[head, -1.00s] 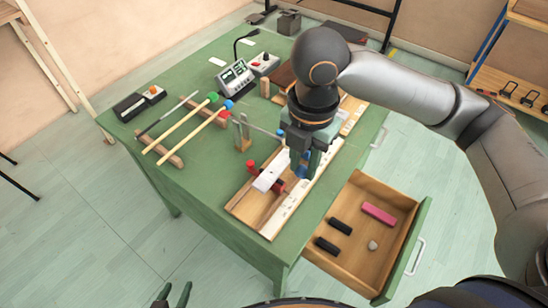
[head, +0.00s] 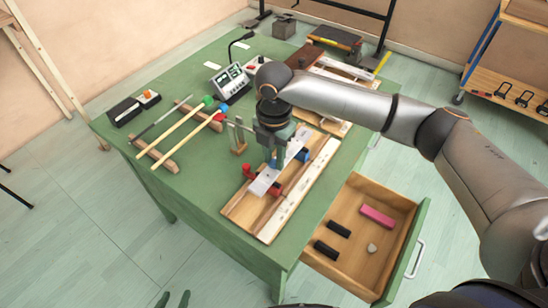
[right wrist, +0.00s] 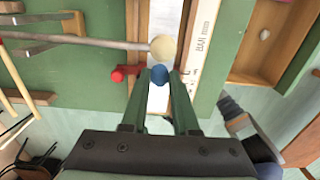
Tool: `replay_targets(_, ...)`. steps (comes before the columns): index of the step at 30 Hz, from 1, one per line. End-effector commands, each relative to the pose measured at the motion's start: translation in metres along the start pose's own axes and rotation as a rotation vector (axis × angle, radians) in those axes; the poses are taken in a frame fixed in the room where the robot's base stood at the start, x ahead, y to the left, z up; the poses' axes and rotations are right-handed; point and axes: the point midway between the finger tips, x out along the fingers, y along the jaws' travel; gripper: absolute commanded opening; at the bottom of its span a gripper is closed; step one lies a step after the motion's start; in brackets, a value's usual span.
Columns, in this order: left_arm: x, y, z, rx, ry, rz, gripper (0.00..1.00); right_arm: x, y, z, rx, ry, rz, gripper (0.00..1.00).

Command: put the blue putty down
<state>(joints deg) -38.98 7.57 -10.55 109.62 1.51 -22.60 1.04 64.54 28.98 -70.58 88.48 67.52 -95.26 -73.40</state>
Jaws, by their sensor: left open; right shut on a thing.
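The blue putty (right wrist: 159,75) is a small round lump between the fingertips of my right gripper (right wrist: 158,72) in the right wrist view. That gripper is shut on it, over a pale metal bar (right wrist: 158,97). In the head view my right gripper (head: 274,164) points down over the same bar (head: 264,182), and its fingers hide the putty. I cannot tell whether the putty touches the bar. My left gripper (head: 172,299) shows only its green fingertips at the bottom edge, apart and empty, away from the table.
Red (head: 248,170) and blue (head: 303,155) parts stand beside the bar on a wooden base (head: 240,208). The open drawer (head: 345,265) holds dark blocks, a pink block (head: 377,216) and a pale lump (head: 372,248).

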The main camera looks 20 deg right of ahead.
Motion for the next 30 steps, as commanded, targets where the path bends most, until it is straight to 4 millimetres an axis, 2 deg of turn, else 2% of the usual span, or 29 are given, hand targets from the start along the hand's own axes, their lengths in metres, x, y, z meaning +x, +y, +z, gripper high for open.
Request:
replay_targets(2,0.0002,0.0001,-0.0002,0.000,0.001,0.000,0.50,0.0060,-0.0002,0.0002,0.000,0.000,0.001,0.00)
replay_targets(11,-0.0007,0.0003,-0.0016,-0.001,0.001,0.000,0.50,0.0076,-0.0003,0.0000,0.000,0.000,0.000,0.00)
replay_targets(12,-0.0008,0.0003,-0.0017,-0.001,0.002,0.000,0.50,0.0083,-0.0001,0.0001,0.000,-0.001,0.001,0.29)
replay_targets(20,-0.0004,0.0002,-0.0017,-0.001,0.002,0.000,0.50,0.0081,0.0000,0.0000,0.000,-0.001,0.001,0.58)
replay_targets(30,0.0002,0.0001,-0.0016,-0.001,0.003,0.000,0.50,0.0017,0.0005,-0.0001,0.000,0.000,0.003,0.58)
